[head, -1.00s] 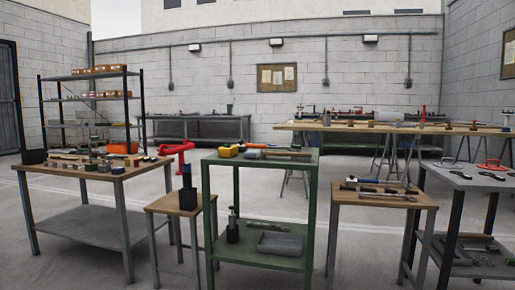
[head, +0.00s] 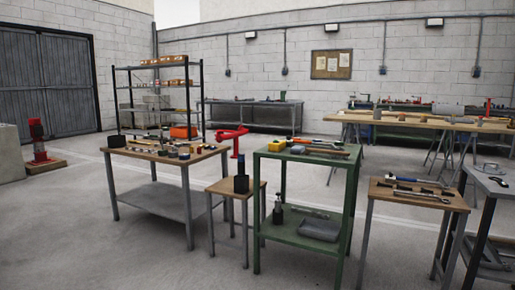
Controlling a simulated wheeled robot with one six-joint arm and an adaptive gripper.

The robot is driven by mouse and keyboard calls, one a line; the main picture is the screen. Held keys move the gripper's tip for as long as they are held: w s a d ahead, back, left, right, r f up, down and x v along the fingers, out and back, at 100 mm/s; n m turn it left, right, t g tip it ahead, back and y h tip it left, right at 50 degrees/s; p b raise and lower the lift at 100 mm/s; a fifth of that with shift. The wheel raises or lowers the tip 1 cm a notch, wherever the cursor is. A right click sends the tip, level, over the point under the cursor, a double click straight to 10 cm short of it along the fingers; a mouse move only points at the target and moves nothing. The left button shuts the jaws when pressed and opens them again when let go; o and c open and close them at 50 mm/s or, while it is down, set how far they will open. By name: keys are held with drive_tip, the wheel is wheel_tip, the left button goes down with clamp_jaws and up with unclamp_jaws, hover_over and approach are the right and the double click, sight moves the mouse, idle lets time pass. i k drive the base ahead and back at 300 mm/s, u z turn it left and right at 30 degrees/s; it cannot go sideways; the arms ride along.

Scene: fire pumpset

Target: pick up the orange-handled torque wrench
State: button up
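I cannot make out the orange-handled torque wrench for certain at this size. On the green bench (head: 312,158) lies a tool with a long orange-brown handle (head: 328,151), but it may be a mallet. Thin tools lie behind it, too small to tell. On the small wooden table (head: 440,203) at the right lie a blue-handled tool (head: 403,181) and bright metal wrenches (head: 415,194). My gripper is not in view.
A wooden-topped table (head: 163,158) with many small parts stands at left, and a small stool (head: 224,188) beside the green bench. A grey table (head: 497,187) is at the right edge. A red pump (head: 38,140) stands far left. The floor in front is open.

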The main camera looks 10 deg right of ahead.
sight(291, 142)
drive_tip(key=u, duration=0.7)
drive_tip(key=k, duration=0.95)
drive_tip(key=u, duration=0.6)
drive_tip(key=i, duration=1.5)
drive_tip(key=z, duration=0.45)
drive_tip(key=i, duration=1.9)
drive_tip(key=z, duration=1.35)
drive_tip(key=i, duration=1.25)
drive_tip(key=z, duration=1.05)
